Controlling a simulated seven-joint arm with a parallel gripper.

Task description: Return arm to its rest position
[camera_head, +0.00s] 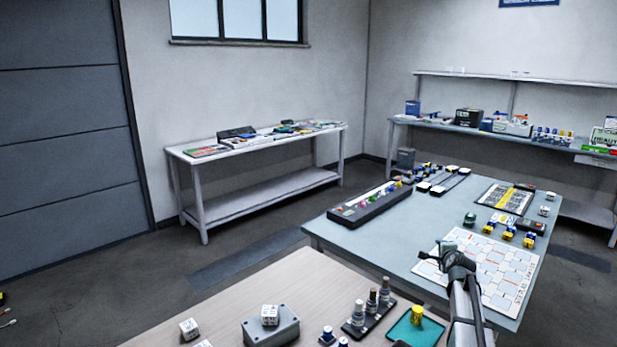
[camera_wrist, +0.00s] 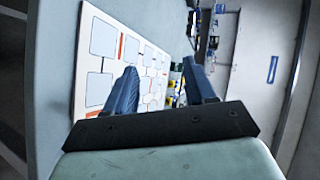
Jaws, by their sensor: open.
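My gripper (camera_head: 436,254) is at the end of my dark arm, which rises from the lower right of the head view. It hangs over the left part of the white mat (camera_head: 508,263) with printed squares on the blue-grey table. In the wrist view the two blue fingers of my gripper (camera_wrist: 163,92) stand apart with nothing between them. The mat (camera_wrist: 103,65) shows to the left of and behind the fingers. Height above the mat is hard to tell.
The blue-grey table (camera_head: 390,245) holds a long dark rack (camera_head: 370,204), small yellow-and-blue items and a green item (camera_head: 469,219). The wooden table (camera_head: 250,292) in front carries a grey box (camera_head: 271,328), a vial rack and a green tray (camera_head: 404,334). A white bench (camera_head: 250,150) stands against the wall.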

